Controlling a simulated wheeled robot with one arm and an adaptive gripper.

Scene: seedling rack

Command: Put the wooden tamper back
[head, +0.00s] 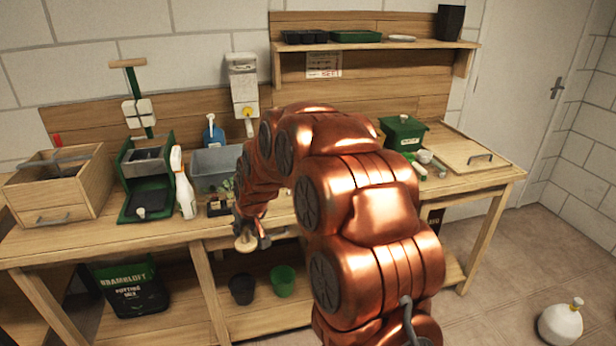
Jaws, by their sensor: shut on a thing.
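The wooden tamper shows as a pale round wooden piece (243,244) in front of the bench's front edge, left of the middle. My gripper (252,238) is shut on it and holds it near the height of the bench top. Much of the gripper is hidden by its own arm, so the tamper's full shape and tilt cannot be made out. I cannot tell which spot on the bench belongs to the tamper.
The wooden bench (340,215) carries a wooden drawer box (90,185), a green press (150,190), a white spray bottle (184,190), a grey tub (212,165) and a green box (402,133). Below are a black pot (242,289) and a green pot (284,281).

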